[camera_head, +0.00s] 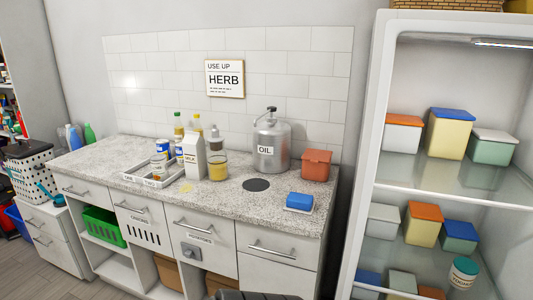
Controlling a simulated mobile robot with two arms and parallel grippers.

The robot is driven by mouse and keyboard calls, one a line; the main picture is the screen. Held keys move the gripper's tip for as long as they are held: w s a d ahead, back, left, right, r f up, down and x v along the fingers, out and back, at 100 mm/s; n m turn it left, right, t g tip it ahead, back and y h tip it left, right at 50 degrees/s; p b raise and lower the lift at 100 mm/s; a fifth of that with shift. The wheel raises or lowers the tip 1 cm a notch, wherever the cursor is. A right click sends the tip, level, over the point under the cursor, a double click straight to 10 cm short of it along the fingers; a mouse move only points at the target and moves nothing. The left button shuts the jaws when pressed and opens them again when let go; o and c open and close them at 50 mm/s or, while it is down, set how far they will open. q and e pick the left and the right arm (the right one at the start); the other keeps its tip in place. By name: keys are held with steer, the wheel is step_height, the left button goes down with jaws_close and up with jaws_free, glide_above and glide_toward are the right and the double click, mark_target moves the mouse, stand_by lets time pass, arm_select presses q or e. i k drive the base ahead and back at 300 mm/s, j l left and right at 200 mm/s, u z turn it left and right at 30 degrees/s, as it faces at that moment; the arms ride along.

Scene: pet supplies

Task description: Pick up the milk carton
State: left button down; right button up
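The milk carton (193,160) is white with a gable top and a "MILK" label. It stands upright on the speckled grey counter (253,204), close to the right end of a white tray (147,179). From this angle I cannot tell whether its base touches the tray. A jar with yellow contents (218,166) stands just to its right. Neither of my grippers is in view.
Bottles (179,125) and cans (161,147) stand near the carton. A metal oil can (270,146), a red-orange box (316,165) and a blue-topped box (299,202) are farther right. An open fridge (365,150) borders the counter.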

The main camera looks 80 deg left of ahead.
mark_target(194, 152)
steer(key=u, duration=3.2)
steer(key=i+j, duration=0.1)
steer(key=i, duration=0.1)
